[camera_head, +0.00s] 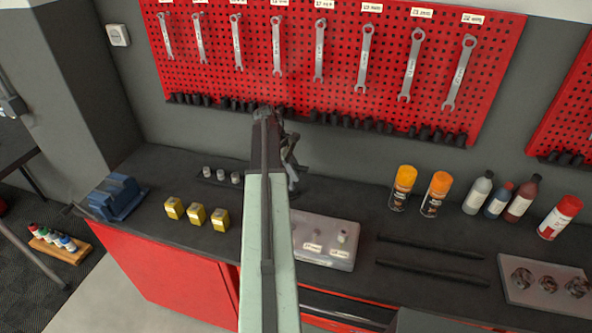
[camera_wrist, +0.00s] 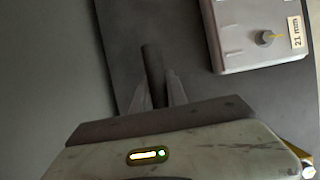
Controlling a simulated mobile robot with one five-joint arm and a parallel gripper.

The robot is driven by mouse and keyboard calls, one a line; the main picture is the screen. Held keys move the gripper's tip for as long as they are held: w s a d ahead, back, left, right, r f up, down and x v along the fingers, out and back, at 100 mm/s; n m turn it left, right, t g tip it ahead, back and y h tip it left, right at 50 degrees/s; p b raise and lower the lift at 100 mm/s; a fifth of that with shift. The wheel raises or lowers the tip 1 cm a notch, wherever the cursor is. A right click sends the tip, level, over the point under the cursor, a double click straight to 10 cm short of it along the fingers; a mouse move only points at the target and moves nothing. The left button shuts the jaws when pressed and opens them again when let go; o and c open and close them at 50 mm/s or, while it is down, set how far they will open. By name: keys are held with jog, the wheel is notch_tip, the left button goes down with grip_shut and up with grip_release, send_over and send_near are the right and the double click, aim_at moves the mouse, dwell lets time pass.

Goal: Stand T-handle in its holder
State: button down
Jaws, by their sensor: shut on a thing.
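My gripper (camera_wrist: 156,92) is shut on a dark round bar, apparently part of the T-handle (camera_wrist: 152,62), which sticks out beyond the fingertips in the wrist view. Its full shape and lower end cannot be made out. In the head view my gripper (camera_head: 293,178) is largely behind my arm, above the bench. A pale grey holder block (camera_head: 340,256) with small posts and size labels stands on the bench just right of my arm. It also shows at the upper right of the wrist view (camera_wrist: 238,48), with a "21 mm" label. My arm hides its left part.
Yellow blocks (camera_head: 196,215), a blue vise (camera_head: 118,197) and small grey cylinders (camera_head: 221,175) stand left of my arm. A red pegboard with wrenches (camera_head: 340,60) rises behind.

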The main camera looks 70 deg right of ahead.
jog(key=shift+f+b, duration=0.3)
jog(key=shift+f, duration=0.15)
jog(key=c, duration=1.2)
grip_release()
jog(key=shift+c, duration=0.2)
jog(key=shift+o, duration=0.6)
jog(key=o, duration=1.1)
jog(key=shift+r, duration=0.1)
jog(key=shift+p+v, duration=3.3)
jog(key=shift+v, duration=0.15)
